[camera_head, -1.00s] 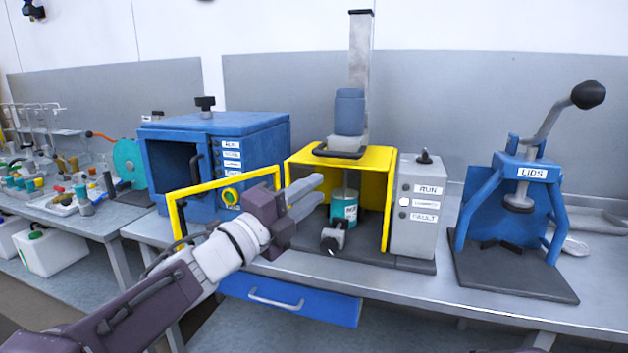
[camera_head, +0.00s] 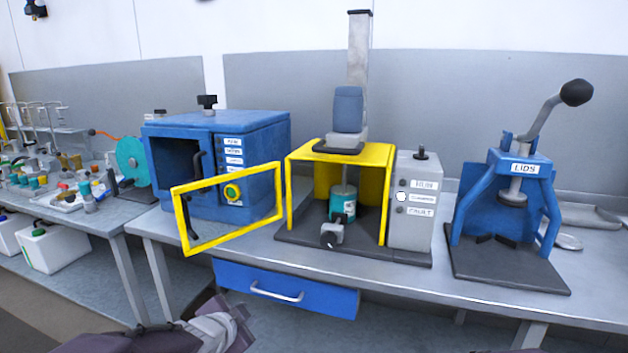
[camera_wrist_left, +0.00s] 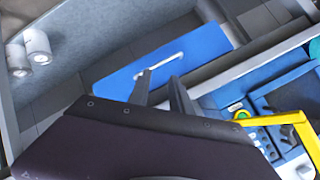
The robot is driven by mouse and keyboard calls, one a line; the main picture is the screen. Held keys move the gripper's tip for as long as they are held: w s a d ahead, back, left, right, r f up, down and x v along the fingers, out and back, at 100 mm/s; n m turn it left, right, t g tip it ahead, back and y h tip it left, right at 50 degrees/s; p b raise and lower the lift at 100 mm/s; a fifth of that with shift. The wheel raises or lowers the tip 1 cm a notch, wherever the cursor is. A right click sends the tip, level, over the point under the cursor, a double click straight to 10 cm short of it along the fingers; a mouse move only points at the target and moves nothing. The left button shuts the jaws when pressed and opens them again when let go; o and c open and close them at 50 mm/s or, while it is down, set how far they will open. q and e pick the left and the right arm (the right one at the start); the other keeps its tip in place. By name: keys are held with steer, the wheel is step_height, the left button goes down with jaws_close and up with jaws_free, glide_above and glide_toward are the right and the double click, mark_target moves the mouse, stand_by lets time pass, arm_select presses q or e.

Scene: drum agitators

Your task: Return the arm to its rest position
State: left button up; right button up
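My left arm (camera_head: 215,328) is low at the bottom edge of the head view, below the bench front. Its fingers do not show clearly there. In the left wrist view my left gripper (camera_wrist_left: 160,80) has its two fingers apart with nothing between them. They overlap the blue drawer (camera_wrist_left: 165,62) in that picture; I see no contact. The blue drawer (camera_head: 290,292) also shows in the head view, under the bench. My right gripper is not in view.
A blue oven-like box (camera_head: 255,145) is to the left, a blue LIDS press (camera_head: 520,170) to the right. The space before the bench looks clear.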

arm_select(q)
steer(key=s+a+f+n+g+y, duration=0.1)
steer(key=s+f+n+g, duration=0.5)
steer(key=s, duration=0.4)
steer(key=s+a+f+n+g, duration=0.1)
steer(key=s+f+n+g, duration=0.3)
steer(key=s+f, duration=0.5)
step_height(320, 180, up, 22)
steer(key=s+p, duration=0.1)
steer(key=p, duration=2)
steer(key=shift+s+a+n, duration=0.15)
steer(key=shift+s+n, duration=0.1)
steer(key=shift+n, duration=0.15)
